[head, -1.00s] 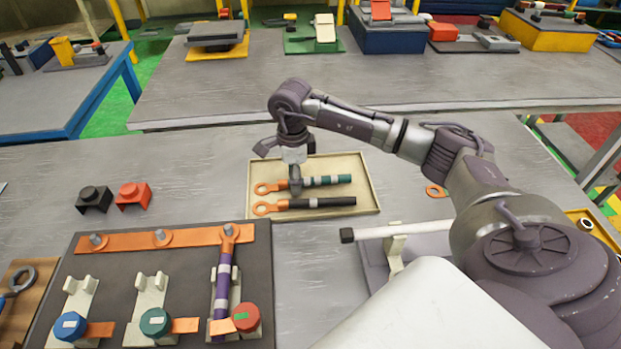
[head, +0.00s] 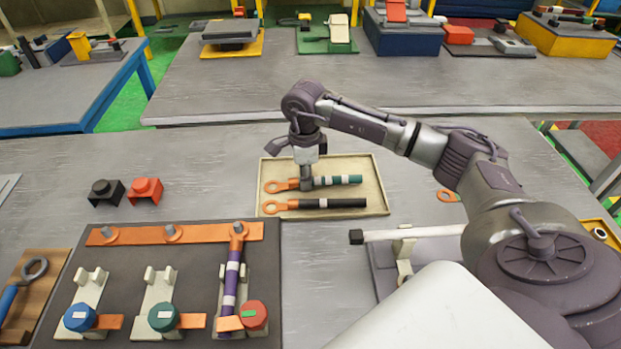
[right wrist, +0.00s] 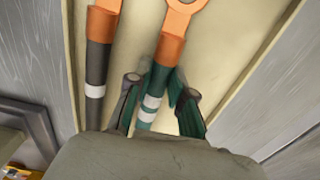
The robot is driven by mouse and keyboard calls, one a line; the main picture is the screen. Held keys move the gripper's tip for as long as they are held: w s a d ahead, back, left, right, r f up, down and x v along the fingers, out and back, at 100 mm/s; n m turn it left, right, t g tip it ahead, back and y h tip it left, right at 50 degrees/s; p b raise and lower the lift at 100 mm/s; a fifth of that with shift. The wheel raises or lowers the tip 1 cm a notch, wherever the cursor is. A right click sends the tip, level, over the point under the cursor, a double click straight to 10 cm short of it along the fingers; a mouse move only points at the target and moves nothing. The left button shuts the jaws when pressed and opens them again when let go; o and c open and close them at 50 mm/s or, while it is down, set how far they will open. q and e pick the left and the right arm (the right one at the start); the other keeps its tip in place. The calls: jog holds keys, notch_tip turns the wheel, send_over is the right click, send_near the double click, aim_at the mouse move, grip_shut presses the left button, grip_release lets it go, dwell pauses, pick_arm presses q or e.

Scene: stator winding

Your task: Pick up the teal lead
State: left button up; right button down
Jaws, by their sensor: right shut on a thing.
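The teal lead (head: 340,180) has an orange ring lug at its left end and white bands, and lies in the shallow beige tray (head: 382,207). My right gripper (head: 306,184) points straight down over the lead, near its lug end, and is shut on it. In the right wrist view the teal lead (right wrist: 158,84) runs between the two fingers (right wrist: 160,88). I cannot tell whether the lead is lifted off the tray floor. A black lead (head: 335,203) with an orange lug lies beside it, nearer to me. My left gripper is out of view.
A dark board (head: 200,260) at the front left carries an orange bar (head: 200,233), coloured round terminals and a purple lead (head: 232,275). Black (head: 106,192) and red (head: 146,190) blocks stand left of the tray. A white rod on a stand (head: 405,245) is to the right.

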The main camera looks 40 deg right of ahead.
notch_tip(320, 180, up, 3)
jog(key=shift+r+b, duration=0.15)
jog(key=shift+b, duration=0.3)
jog(key=s+d+r+b, duration=0.1)
jog(key=s+r+b, duration=0.1)
jog(key=s+r, duration=0.5)
jog(key=shift+s+d+r, duration=0.25)
jog(key=shift+s+d, duration=0.1)
jog(key=shift+s, duration=2)
jog(key=shift+a+f, duration=0.1)
